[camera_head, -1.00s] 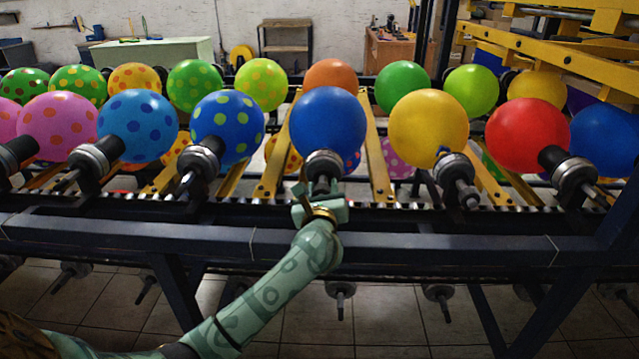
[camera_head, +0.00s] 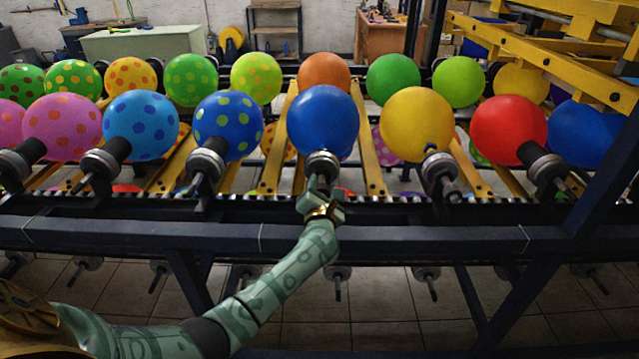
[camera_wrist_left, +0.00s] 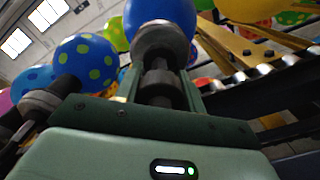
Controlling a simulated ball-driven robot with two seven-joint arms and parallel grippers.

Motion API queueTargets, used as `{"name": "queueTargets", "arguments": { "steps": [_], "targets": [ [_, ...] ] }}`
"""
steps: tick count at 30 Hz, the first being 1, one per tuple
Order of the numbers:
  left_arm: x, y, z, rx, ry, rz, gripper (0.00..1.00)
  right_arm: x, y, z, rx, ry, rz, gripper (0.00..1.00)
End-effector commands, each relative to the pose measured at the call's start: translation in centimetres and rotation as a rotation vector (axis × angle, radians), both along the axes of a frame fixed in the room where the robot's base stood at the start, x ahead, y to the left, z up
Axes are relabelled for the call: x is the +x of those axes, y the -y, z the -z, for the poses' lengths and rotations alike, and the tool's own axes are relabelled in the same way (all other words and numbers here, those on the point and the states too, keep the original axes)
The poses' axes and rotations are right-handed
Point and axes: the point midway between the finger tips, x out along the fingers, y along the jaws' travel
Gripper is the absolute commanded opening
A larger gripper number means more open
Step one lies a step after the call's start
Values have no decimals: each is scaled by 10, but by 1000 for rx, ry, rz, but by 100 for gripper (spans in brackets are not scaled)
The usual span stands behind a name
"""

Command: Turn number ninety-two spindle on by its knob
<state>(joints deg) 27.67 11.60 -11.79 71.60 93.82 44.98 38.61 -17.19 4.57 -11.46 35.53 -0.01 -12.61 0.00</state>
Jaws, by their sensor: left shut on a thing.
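A plain blue balloon (camera_head: 323,119) sits on a grey and black spindle (camera_head: 323,163) at the middle of the front row. My left gripper (camera_head: 318,186) is at the near end of this spindle, its arm coming in from the lower left. In the left wrist view the dark knob (camera_wrist_left: 161,84) of the spindle lies between the two green fingers, and the gripper is shut on it. The same blue balloon (camera_wrist_left: 160,12) shows beyond it. I cannot read any number on the spindle. My right gripper is not in view.
A spindle with a yellow balloon (camera_head: 418,123) stands to the right, and one with a blue, green-dotted balloon (camera_head: 229,126) to the left. A dark blue rail (camera_head: 420,238) runs across in front, beneath the gripper. More balloons fill a back row.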

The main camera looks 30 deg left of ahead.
Motion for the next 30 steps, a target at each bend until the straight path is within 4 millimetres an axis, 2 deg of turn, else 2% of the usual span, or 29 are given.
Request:
{"name": "queueTargets", "arguments": {
  "steps": [10, 27, 28, 30],
  "targets": [
    [0, 1, 1, 122, -78, 0, 16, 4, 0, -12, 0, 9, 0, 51],
    [0, 1, 3, 147, -94, 1, 16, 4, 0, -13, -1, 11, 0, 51],
    [0, 1, 3, 147, -94, 1, 48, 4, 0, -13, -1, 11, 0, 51],
    [0, 1, 2, 147, -94, 1, 61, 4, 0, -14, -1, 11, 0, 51]
  ]
}}
